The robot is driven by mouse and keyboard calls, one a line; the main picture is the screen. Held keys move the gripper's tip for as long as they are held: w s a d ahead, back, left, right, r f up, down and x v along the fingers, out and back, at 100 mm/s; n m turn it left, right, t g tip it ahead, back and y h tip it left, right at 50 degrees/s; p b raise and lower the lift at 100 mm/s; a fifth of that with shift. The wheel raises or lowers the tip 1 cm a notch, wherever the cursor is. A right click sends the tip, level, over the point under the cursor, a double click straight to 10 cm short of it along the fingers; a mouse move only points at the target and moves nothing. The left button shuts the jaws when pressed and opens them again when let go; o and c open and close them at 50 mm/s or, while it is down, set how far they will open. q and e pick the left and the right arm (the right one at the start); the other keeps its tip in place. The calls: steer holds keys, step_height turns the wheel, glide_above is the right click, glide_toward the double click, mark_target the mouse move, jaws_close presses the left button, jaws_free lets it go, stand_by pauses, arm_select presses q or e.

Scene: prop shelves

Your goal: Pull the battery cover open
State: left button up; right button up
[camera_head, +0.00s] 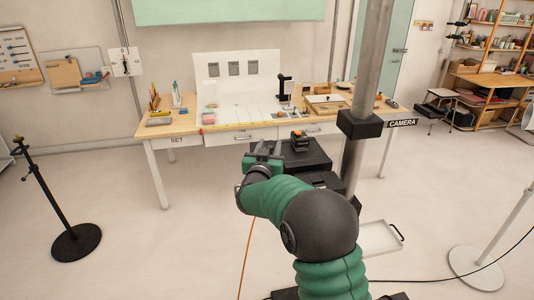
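My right gripper (264,148) is at the end of the green and black arm that reaches up from the bottom right. Its two fingers look apart, with nothing seen between them. Just to its right, a small dark device with an orange part (300,138) stands on a black box-like stand (308,156). The gripper appears beside the stand's left side; I cannot tell whether they touch. I cannot make out a battery cover at this size. My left gripper is not in view.
A grey pole (370,65) with a black clamp (360,125) rises right of the stand. Behind is a wooden workbench (222,132). A black-based post (76,242) stands at left, a white-based one (476,268) at right. A pale tray (378,238) lies on the floor.

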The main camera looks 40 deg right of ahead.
steer(key=b+v, duration=0.3)
steer(key=v, duration=1.3)
steer(key=shift+a, duration=0.35)
steer(key=shift+d, duration=0.1)
